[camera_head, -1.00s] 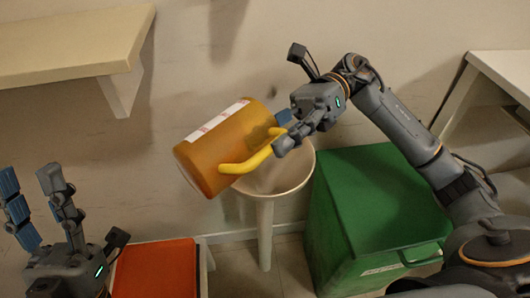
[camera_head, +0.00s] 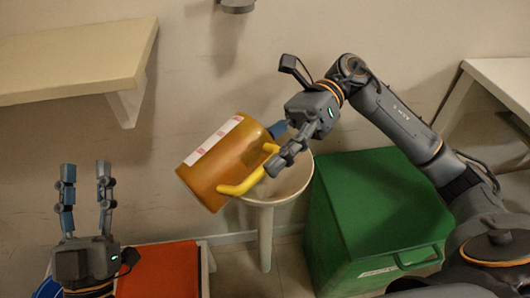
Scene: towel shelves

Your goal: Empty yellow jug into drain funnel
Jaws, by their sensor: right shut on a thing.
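The yellow jug (camera_head: 212,173), amber with a yellow handle and a pale label strip, is held tilted in the air in front of the white drain funnel (camera_head: 298,183). My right gripper (camera_head: 276,152) is shut on the jug at its handle side. The jug and gripper hide part of the funnel's bowl. The funnel stands on a pale pipe against the wall. I cannot see the jug's opening or any liquid flowing. My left gripper (camera_head: 84,172) is open and empty, fingers pointing up, at the lower left, away from the jug.
A green lidded bin (camera_head: 375,205) stands right of the funnel. An orange-red surface (camera_head: 160,270) lies low, beside my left gripper. A wall shelf (camera_head: 75,65) is at upper left and a white table (camera_head: 500,75) at the right.

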